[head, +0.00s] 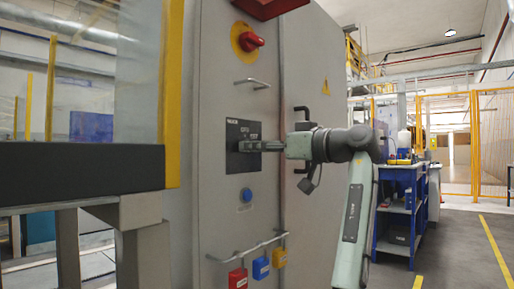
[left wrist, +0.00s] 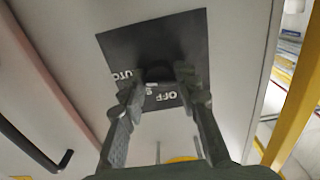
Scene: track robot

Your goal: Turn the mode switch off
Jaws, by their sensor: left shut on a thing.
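The mode switch sits on a black square plate (head: 243,130) with white lettering, on the grey cabinet front in the head view. My left gripper (head: 254,146) reaches it from the right, its fingertips at the plate. In the left wrist view the plate (left wrist: 125,52) shows the words "OFF" and part of "AUTO". The dark switch knob (left wrist: 158,73) is between the fingertips, and my left gripper (left wrist: 162,80) is shut on it. The fingers partly cover the knob, so its setting is hard to read. My right gripper is not in view.
The cabinet carries a red rotary switch (head: 250,40) on a yellow disc, a metal handle (head: 251,83), a blue button (head: 246,195) and hanging red, blue and yellow padlocks (head: 261,268). A black door handle (head: 303,112) is close by my gripper. A blue workbench (head: 400,205) stands behind right.

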